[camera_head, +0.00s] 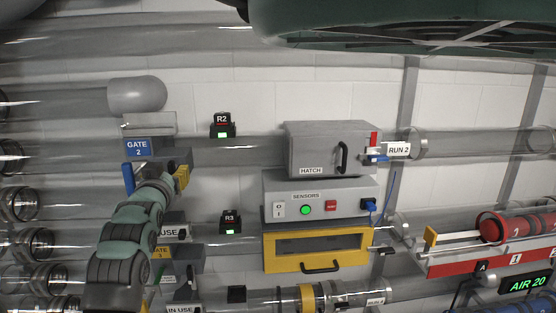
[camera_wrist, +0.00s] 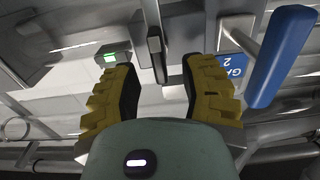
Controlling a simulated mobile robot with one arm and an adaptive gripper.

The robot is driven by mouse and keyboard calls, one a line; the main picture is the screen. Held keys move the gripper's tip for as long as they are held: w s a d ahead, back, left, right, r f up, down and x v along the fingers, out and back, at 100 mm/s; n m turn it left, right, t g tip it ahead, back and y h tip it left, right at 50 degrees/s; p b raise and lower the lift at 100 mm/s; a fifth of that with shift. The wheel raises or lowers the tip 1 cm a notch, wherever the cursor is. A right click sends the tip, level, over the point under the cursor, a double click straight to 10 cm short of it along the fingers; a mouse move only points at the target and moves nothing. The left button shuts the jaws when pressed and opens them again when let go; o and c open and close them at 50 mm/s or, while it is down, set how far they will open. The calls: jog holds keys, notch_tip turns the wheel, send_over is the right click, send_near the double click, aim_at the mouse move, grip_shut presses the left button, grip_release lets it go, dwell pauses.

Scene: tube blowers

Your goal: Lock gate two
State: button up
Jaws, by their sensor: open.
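The blue GATE 2 sign (camera_head: 137,148) is on the gate housing at the left of the head view; part of the sign (camera_wrist: 232,66) shows at the right in the wrist view. A blue handle (camera_head: 128,178) hangs below the sign, left of my gripper (camera_head: 178,178). In the wrist view the blue handle (camera_wrist: 284,55) is large, right of my gripper (camera_wrist: 158,75) and outside its fingers. The yellow fingers are apart, with nothing held. A dark upright bar (camera_wrist: 156,52) shows beyond and between the fingertips; I cannot tell whether it touches them. My arm hides the lower gate.
The R2 box (camera_head: 222,127) with a green light is right of the gate. The hatch box (camera_head: 333,150), sensors box (camera_head: 320,198) and yellow drawer (camera_head: 318,248) stand at the centre. The GATE 3 housing (camera_head: 188,257) is below, close to my arm. Clear tubes run across the wall.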

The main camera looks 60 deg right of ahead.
jog(key=shift+p+x, duration=0.75)
jog(key=shift+x, duration=0.55)
jog(key=shift+s, duration=0.1)
grip_shut()
